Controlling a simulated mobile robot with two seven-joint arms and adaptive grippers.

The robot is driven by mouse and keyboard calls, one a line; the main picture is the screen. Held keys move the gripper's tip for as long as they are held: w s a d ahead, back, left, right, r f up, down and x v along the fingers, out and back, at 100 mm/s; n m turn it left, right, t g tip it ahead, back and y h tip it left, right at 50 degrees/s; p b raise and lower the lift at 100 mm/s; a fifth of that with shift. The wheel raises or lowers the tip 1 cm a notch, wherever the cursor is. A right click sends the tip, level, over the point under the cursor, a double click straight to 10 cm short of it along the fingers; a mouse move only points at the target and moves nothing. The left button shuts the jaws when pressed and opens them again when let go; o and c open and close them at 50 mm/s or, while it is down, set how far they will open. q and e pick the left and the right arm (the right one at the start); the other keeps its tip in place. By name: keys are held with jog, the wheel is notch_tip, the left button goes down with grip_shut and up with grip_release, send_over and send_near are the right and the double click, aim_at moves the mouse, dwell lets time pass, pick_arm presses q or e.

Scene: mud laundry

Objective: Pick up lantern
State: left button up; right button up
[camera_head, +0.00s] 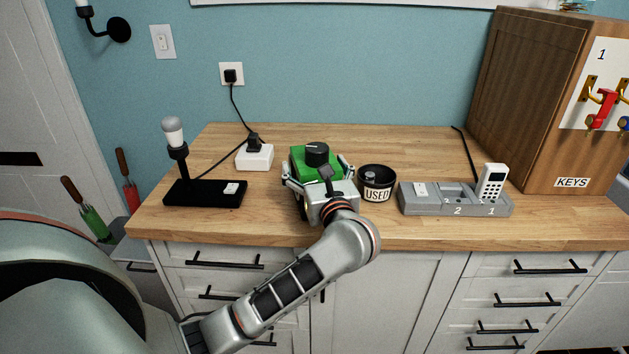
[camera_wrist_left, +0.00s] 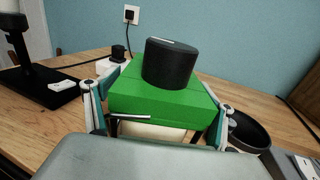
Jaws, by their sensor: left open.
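A green box-shaped object with a black round knob on top, likely the lantern (camera_head: 300,163), stands on the wooden counter (camera_head: 400,148). In the left wrist view the lantern (camera_wrist_left: 165,105) shows its green top, black cylinder and a pale part below, mostly hidden by my gripper body. My left gripper (camera_head: 318,180) is open, with one finger on each side of the lantern. In the left wrist view my left gripper (camera_wrist_left: 155,112) has its fingers close to the green sides; I cannot tell whether they touch. My right gripper is not in view.
A black lamp base (camera_head: 205,193) with a bulb and a white power block (camera_head: 254,158) stand left. A black bowl marked USED (camera_head: 376,184) is close on the right. Farther right are a grey tray (camera_head: 440,206) with a white device (camera_head: 491,183) and a wooden key cabinet (camera_head: 525,90).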

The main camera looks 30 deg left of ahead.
pick_arm(q)
jog(key=shift+c, duration=0.3)
jog(key=c, duration=1.5)
jog(key=shift+r, duration=0.1)
jog(key=shift+r, duration=0.15)
